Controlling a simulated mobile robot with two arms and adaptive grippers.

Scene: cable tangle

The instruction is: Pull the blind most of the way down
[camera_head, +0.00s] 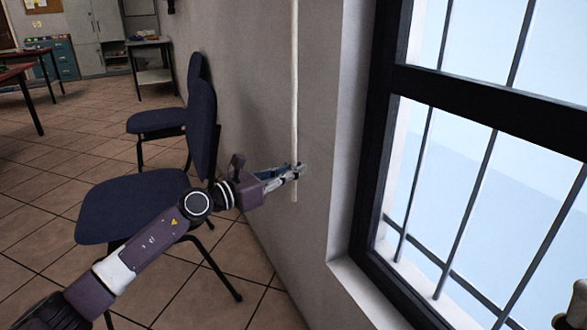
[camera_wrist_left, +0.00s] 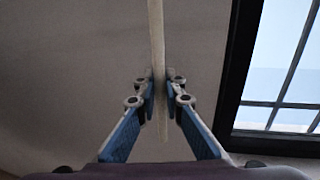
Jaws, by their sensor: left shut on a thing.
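A pale, thin pull cord (camera_head: 295,90) hangs straight down along the wall to the left of the window. Its lower end shows just below my left gripper (camera_head: 298,170). The left gripper is shut on the cord near that end. In the left wrist view the cord (camera_wrist_left: 156,40) runs between the two blue fingers of the left gripper (camera_wrist_left: 160,92), and its tip hangs below them. The blind itself is not in view.
The dark-framed window (camera_head: 398,80) with bars is on the right. Two dark blue chairs (camera_head: 130,205) stand along the wall beside my left arm. Tables (camera_head: 152,45) and cabinets are farther back. Tiled floor is open at left.

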